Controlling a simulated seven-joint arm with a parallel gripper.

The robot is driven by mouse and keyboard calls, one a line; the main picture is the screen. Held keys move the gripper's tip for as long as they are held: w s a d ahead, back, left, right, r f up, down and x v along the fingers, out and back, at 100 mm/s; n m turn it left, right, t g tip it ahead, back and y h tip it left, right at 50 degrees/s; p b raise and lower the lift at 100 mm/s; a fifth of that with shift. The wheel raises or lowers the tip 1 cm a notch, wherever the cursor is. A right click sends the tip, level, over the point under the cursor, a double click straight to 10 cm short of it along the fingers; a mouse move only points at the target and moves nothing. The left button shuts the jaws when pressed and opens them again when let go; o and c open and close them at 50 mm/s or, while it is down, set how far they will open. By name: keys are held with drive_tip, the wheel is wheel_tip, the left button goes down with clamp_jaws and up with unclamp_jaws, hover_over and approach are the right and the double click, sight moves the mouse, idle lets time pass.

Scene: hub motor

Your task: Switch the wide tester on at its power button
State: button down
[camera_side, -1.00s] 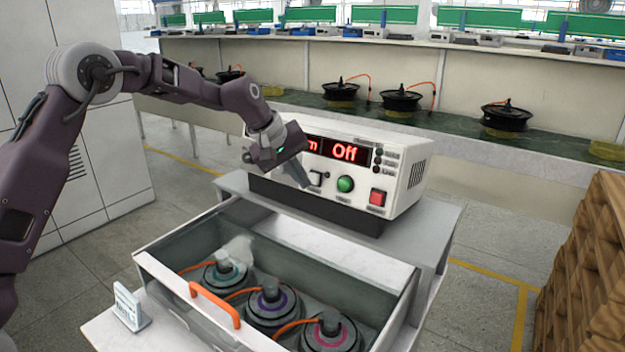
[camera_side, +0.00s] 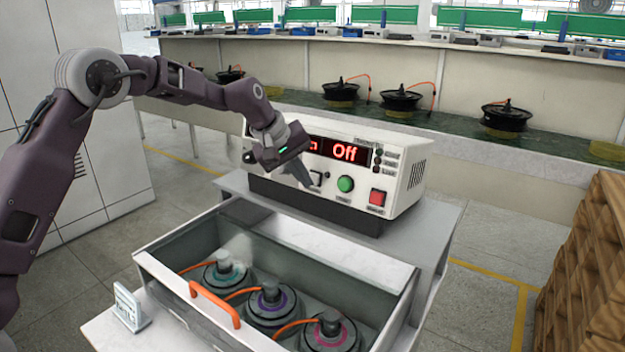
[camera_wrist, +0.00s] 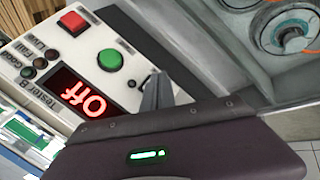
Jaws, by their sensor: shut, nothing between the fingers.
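The wide white tester (camera_side: 400,205) stands on a grey cabinet top. Its lit red display reads "Off" (camera_side: 345,152), and a second display to its left is partly hidden by my gripper. The front has a green round button (camera_side: 345,184), a red square button (camera_side: 377,198) and a small dark-framed switch (camera_side: 316,178). In the wrist view the green button (camera_wrist: 110,60) and red button (camera_wrist: 72,22) also show, with the label "Tester B". My gripper (camera_side: 306,184) is shut and empty, its tips close before the panel beside the small switch; contact cannot be told.
Below the tester, an open drawer (camera_side: 395,300) with an orange handle (camera_side: 214,304) holds motors with orange cables. A small white sign (camera_side: 130,307) stands at its left. A wooden stack (camera_side: 590,265) is at the right. A long bench with more motors runs behind.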

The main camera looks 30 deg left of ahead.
drive_tip(key=shift+w+f, duration=0.1)
drive_tip(key=shift+w, duration=0.3)
idle(0.4)
idle(0.4)
drive_tip(key=shift+s+r, duration=0.2)
drive_tip(key=shift+s, duration=0.65)
drive_tip(key=shift+s+r, duration=0.2)
drive_tip(key=shift+s, duration=0.6)
drive_tip(key=shift+s+r, duration=0.2)
drive_tip(key=shift+s, duration=0.6)
drive_tip(key=shift+s+r, duration=0.2)
drive_tip(key=shift+s, duration=0.6)
drive_tip(key=shift+s, duration=0.1)
drive_tip(key=s+r, duration=0.1)
drive_tip(key=s, duration=0.5)
drive_tip(key=shift+s+r, duration=0.3)
drive_tip(key=shift+r, duration=0.1)
